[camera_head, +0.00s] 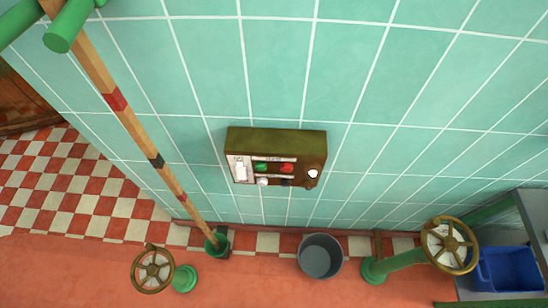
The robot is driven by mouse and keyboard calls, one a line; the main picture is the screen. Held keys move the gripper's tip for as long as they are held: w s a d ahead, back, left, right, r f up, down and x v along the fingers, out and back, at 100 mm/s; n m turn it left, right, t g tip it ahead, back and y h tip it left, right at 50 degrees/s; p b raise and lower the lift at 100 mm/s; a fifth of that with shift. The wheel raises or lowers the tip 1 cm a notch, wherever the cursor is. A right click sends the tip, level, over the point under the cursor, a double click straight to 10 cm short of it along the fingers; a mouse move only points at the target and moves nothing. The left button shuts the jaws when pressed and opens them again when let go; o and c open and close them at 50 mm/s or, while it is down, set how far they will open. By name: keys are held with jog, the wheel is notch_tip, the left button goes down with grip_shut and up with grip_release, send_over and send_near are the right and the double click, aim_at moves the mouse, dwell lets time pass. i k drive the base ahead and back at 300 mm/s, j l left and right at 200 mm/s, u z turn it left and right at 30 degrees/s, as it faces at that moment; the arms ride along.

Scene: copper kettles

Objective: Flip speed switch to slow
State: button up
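A brown-green control box (277,142) is fixed to the tiled wall near the middle of the head view. Its front carries a white switch (241,171) on a pale plate at the left end. Beside it are a green button (261,167), a red button (288,168) and a few small knobs below. A white-capped knob (313,174) is at the right end. The labels are too small to read, so I cannot tell which control is the speed switch or how it is set. My gripper is not in view.
A banded wooden pole (133,122) slants down left of the box to a green base. Below are a grey bucket (320,256), a handwheel (152,270) and another handwheel (451,245) on a green pipe. A blue bin (507,269) is right. The wall around the box is clear.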

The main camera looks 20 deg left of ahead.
aim_at(241, 174)
jog(key=l+u, duration=0.15)
jog(key=u, duration=0.2)
jog(key=k+l+u, duration=0.15)
jog(key=u, duration=0.2)
jog(key=k+l+u, duration=0.1)
jog(key=u, duration=0.25)
